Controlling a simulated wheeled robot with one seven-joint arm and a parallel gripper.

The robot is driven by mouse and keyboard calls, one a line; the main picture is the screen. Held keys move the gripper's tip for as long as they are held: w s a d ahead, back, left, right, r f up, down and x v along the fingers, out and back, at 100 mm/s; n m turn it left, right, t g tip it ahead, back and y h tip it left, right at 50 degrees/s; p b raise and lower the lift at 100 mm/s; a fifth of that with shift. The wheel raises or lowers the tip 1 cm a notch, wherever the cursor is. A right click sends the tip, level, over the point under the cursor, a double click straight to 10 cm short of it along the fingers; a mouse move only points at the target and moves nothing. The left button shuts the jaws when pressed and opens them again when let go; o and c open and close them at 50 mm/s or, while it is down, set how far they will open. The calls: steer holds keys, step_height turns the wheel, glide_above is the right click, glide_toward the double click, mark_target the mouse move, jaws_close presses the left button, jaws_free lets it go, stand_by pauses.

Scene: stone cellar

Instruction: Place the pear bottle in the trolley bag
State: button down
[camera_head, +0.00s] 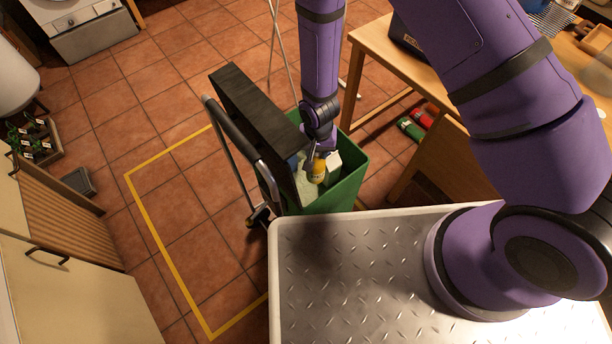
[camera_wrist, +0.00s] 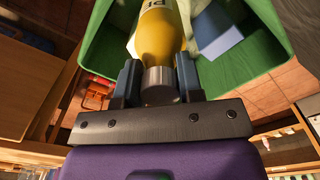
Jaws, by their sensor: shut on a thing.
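The pear bottle (camera_wrist: 158,42) is yellow with a silver cap and a pale label that partly shows. My gripper (camera_wrist: 158,82) is shut on it at the cap end in the wrist view. The bottle also shows in the head view (camera_head: 318,170), below my gripper (camera_head: 317,153). The trolley bag (camera_head: 345,185) is a green open bag with a dark raised lid (camera_head: 262,118) and a grey handle. The bottle is at the bag's opening, its lower end among things inside. I cannot tell whether it touches the bottom.
A pale carton (camera_head: 333,163) and a bluish box (camera_wrist: 219,30) are in the bag. A wooden table (camera_head: 375,50) stands behind, with red and green items (camera_head: 418,122) on the floor by it. Yellow tape (camera_head: 150,215) marks clear tiled floor at left.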

mark_target(317, 163)
steer(key=f, duration=0.5)
steer(key=shift+s, duration=0.35)
steer(key=shift+f, duration=4.75)
steer(key=c, duration=0.8)
jaws_free()
steer(key=shift+f, duration=0.1)
steer(key=shift+o, duration=0.2)
step_height(317, 163, up, 12)
steer(key=shift+r, duration=0.15)
steer(key=shift+r, duration=0.1)
